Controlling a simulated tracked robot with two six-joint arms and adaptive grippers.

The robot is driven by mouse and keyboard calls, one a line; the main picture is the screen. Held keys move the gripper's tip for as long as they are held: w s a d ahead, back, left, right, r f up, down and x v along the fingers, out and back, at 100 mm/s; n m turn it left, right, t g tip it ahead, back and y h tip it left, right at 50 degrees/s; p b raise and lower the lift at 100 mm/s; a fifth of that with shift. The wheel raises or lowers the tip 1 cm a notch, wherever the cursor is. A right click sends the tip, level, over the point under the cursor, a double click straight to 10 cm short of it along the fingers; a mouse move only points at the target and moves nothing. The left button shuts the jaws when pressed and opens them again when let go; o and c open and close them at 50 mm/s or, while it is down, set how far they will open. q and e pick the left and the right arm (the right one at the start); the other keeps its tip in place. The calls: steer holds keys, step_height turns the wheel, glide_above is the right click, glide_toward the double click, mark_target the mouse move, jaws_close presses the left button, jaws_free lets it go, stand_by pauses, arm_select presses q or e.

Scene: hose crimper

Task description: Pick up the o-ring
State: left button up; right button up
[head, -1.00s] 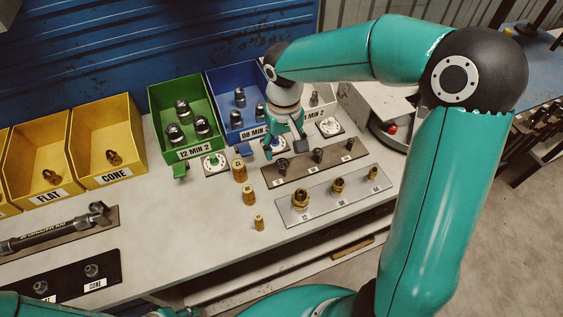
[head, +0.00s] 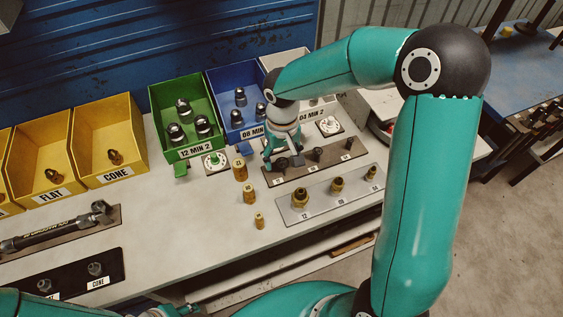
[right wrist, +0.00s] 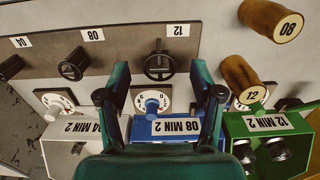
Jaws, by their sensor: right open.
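I cannot make out an o-ring for certain in either view. My right gripper (head: 283,163) is open and empty, low over the bench in front of the blue bin (head: 232,84). In the right wrist view its fingertips (right wrist: 161,95) stand either side of a white dial plate with a blue knob (right wrist: 152,103). A dark ring-topped fitting (right wrist: 159,66) labelled 12 stands just beyond them on the brown plate (right wrist: 120,62). In the head view the gripper mostly hides the dial and that fitting. A small part of my left gripper (head: 186,310) shows at the bottom edge.
Brass cylinders (head: 239,168) stand left of the brown plate, close to the gripper. A metal plate (head: 325,198) with brass fittings lies nearer. The green bin (head: 180,85) and yellow bins (head: 108,135) line the back. The bench front middle (head: 190,240) is clear.

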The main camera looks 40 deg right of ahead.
steer(key=shift+f, duration=0.15)
stand_by(0.4)
steer(key=c, duration=0.7)
